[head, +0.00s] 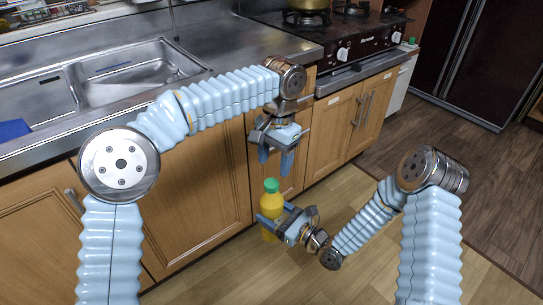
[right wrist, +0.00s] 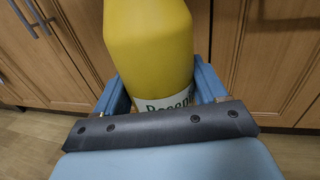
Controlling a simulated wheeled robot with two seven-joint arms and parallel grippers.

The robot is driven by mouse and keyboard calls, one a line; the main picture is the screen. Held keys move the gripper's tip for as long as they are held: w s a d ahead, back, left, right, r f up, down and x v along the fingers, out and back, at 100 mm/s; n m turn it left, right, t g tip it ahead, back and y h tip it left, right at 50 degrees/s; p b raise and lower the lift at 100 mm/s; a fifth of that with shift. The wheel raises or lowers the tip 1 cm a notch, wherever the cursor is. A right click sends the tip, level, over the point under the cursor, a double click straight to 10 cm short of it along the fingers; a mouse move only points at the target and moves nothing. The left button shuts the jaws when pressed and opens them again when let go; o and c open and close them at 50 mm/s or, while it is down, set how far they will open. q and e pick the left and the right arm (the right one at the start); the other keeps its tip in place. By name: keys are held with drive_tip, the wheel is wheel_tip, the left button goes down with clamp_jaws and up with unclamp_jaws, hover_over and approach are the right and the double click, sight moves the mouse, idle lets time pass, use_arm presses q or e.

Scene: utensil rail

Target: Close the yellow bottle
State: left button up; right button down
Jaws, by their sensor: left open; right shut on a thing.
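The yellow bottle (head: 271,202) is upright in the head view, in front of the wooden cabinets. A green cap (head: 271,185) sits at its top; I cannot tell how tightly it is on. My right gripper (head: 272,222) is shut around the lower part of the bottle. The right wrist view shows the yellow bottle (right wrist: 150,45) between the blue fingers, with part of a white label visible and its top out of frame. My left gripper (head: 275,160) is open and empty, pointing down, a little above the cap and apart from it.
A steel counter with a sink (head: 130,75) runs along the back left. A gas stove (head: 345,35) stands at the back right. Wooden cabinet doors (head: 200,185) are close behind the bottle. The wooden floor (head: 400,145) is clear at the right.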

sight(272, 183)
use_arm(q)
drive_tip(key=n, duration=0.6)
drive_tip(key=shift+a+r, duration=0.15)
drive_tip(key=shift+r, duration=0.05)
drive_tip(key=n, duration=0.2)
drive_tip(key=shift+r+n, duration=0.1)
drive_tip(key=shift+n, duration=0.3)
drive_tip(key=n, duration=0.7)
drive_tip(key=shift+a+r+t+h, duration=0.2)
drive_tip(key=shift+t+h, duration=0.1)
drive_tip(key=shift+h, duration=0.1)
drive_tip(key=shift+f, duration=0.1)
drive_tip(key=shift+f, duration=4)
